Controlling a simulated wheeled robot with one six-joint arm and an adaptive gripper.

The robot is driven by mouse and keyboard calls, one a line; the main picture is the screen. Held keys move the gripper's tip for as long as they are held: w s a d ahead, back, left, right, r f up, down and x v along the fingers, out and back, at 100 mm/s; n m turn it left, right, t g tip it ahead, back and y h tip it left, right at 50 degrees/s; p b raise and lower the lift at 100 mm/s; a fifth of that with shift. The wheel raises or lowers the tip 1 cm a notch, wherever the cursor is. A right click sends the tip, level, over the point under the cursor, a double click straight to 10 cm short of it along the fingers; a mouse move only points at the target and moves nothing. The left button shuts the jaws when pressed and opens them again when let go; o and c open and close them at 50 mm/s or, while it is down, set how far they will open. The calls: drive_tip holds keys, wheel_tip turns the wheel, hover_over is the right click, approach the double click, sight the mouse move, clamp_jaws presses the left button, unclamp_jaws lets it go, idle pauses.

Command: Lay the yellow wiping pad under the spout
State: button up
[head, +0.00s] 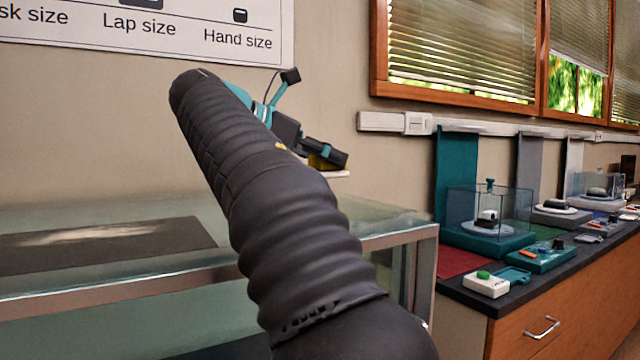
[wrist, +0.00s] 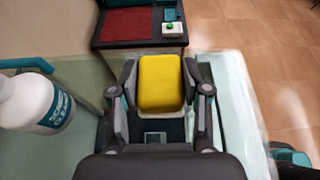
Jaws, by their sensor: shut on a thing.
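The yellow wiping pad (wrist: 160,82) is between the two fingers of my gripper (wrist: 164,92), which is shut on it. In the head view a small yellow part of the pad (head: 318,163) shows at my gripper (head: 326,153), beyond my arm and above the glass case. A white bottle (wrist: 30,104) with a teal label stands at the left of the wrist view, apart from the pad. Its teal spout (wrist: 27,64) reaches right from its top. The bottle is not visible in the head view.
A glass-topped case (head: 385,228) with a metal frame stands in front. A dark counter (head: 478,298) at the right holds a red mat (head: 460,262), a white box with a green button (head: 486,285), and several exhibits under clear covers. Tiled floor (wrist: 275,50) shows at the wrist view's right.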

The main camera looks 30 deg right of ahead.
drive_tip(key=shift+w+a+f, duration=0.2)
drive_tip(key=shift+w+f, duration=0.15)
drive_tip(key=shift+w, duration=0.2)
drive_tip(key=shift+f+b, duration=0.5)
drive_tip(key=shift+f, duration=1.5)
drive_tip(key=shift+f, duration=0.2)
drive_tip(key=o, duration=1)
